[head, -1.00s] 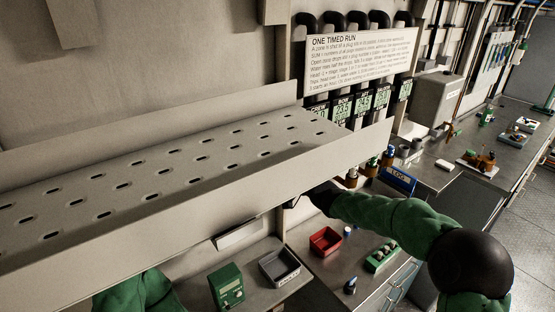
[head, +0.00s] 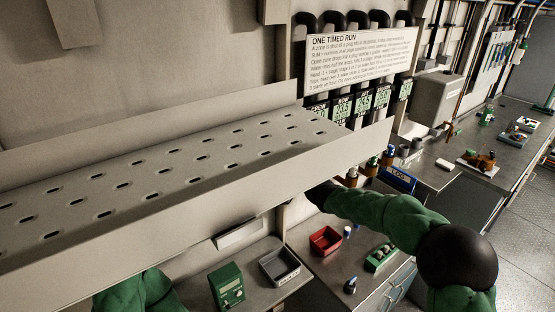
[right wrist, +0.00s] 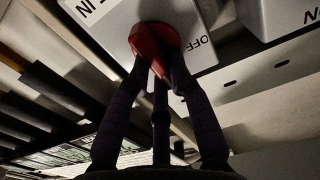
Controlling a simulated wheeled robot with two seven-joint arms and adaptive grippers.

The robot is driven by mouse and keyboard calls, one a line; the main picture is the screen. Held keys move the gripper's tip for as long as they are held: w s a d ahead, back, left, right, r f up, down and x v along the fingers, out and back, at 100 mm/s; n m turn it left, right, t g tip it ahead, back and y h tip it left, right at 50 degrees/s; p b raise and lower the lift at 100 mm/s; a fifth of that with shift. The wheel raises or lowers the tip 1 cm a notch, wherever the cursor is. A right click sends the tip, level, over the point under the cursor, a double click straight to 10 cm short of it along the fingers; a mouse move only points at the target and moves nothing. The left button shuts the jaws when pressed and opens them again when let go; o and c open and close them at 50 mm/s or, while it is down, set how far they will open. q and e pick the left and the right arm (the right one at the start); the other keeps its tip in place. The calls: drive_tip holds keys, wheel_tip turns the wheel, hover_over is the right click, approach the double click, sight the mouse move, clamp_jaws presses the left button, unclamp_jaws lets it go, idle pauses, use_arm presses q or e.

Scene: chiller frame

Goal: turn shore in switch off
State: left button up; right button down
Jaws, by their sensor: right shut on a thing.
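The shore in switch has a red handle (right wrist: 152,45) on a pale switch box (right wrist: 108,30) in the right wrist view. "IN" shows at the box's upper left and "OFF" right of the handle. My right gripper (right wrist: 156,70) is shut on the red handle, with a dark finger at each side. In the head view my right arm reaches under the perforated shelf, whose edge hides the fingertips and the switch. My left arm shows only as a green piece at the bottom left. Its gripper is not in view.
The perforated shelf (head: 200,214) crosses the head view above my arms. A second pale box (right wrist: 285,14) stands close right of the switch. Below are a red tray (head: 325,241), a grey tray (head: 280,266) and a green device (head: 227,287).

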drive_tip(key=shift+s+a+f+n+b, duration=0.25)
drive_tip(key=shift+n+b, duration=2)
drive_tip(key=shift+n, duration=0.7)
drive_tip(key=shift+s+a+f+n+b, duration=0.15)
drive_tip(key=shift+a+n+b, duration=0.15)
drive_tip(key=shift+n+b, duration=2.35)
drive_tip(key=shift+s+a+f+n+b, duration=0.2)
drive_tip(key=shift+n+b, duration=1.7)
drive_tip(key=shift+n, duration=1.4)
drive_tip(key=c, duration=1.1)
unclamp_jaws()
drive_tip(key=shift+r, duration=0.1)
drive_tip(key=v, duration=1.2)
